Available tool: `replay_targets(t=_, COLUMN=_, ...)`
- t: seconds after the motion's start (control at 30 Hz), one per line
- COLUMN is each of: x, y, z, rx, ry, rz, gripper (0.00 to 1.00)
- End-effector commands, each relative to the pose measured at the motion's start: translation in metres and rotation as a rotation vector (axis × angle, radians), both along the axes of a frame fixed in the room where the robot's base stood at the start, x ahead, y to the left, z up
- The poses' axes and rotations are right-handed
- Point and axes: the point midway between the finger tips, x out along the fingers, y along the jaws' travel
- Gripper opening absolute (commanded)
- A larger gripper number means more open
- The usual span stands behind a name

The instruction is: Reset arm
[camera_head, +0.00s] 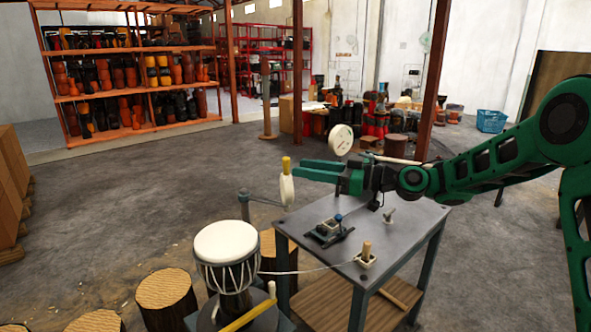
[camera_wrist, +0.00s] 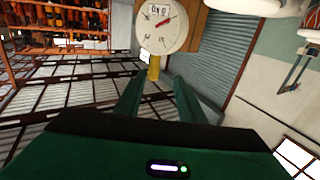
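My gripper (camera_head: 297,170) is green and points left, held in the air above the grey work table (camera_head: 310,213). In the wrist view its two fingers (camera_wrist: 154,80) stand apart with nothing held between them.
A white-topped goblet drum (camera_head: 227,243) stands left of the table, with a yellow-handled tool (camera_head: 249,318) in front. Small fixtures (camera_head: 328,230) and a wooden peg (camera_head: 366,251) are on the table. Wooden stumps (camera_head: 167,292) stand nearby. Floor (camera_head: 120,200) farther left is clear.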

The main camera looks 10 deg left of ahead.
Motion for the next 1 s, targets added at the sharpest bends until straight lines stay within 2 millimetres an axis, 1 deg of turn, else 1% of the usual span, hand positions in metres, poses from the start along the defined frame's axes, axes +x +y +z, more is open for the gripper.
replay_targets(t=0.1, x=-0.001, y=-0.005, z=0.0, rx=0.0, ry=0.0, rz=0.0, gripper=0.35)
replay_targets(t=0.47, x=-0.001, y=-0.007, z=-0.001, rx=-0.01, ry=0.002, rz=-0.003, gripper=0.35)
replay_targets(t=0.57, x=-0.002, y=-0.017, z=-0.007, rx=-0.065, ry=0.015, rz=-0.022, gripper=0.35)
replay_targets(t=0.67, x=-0.003, y=-0.041, z=-0.021, rx=-0.179, ry=0.056, rz=-0.069, gripper=0.35)
replay_targets(t=0.77, x=-0.007, y=-0.08, z=-0.042, rx=-0.327, ry=0.128, rz=-0.148, gripper=0.35)
replay_targets(t=0.8, x=-0.009, y=-0.099, z=-0.05, rx=-0.384, ry=0.163, rz=-0.187, gripper=0.35)
replay_targets(t=0.87, x=-0.014, y=-0.129, z=-0.062, rx=-0.465, ry=0.22, rz=-0.249, gripper=0.35)
replay_targets(t=0.9, x=-0.019, y=-0.151, z=-0.069, rx=-0.517, ry=0.261, rz=-0.293, gripper=0.35)
replay_targets(t=0.97, x=-0.027, y=-0.184, z=-0.078, rx=-0.587, ry=0.326, rz=-0.363, gripper=0.35)
replay_targets(t=1.0, x=-0.035, y=-0.207, z=-0.083, rx=-0.632, ry=0.374, rz=-0.413, gripper=0.35)
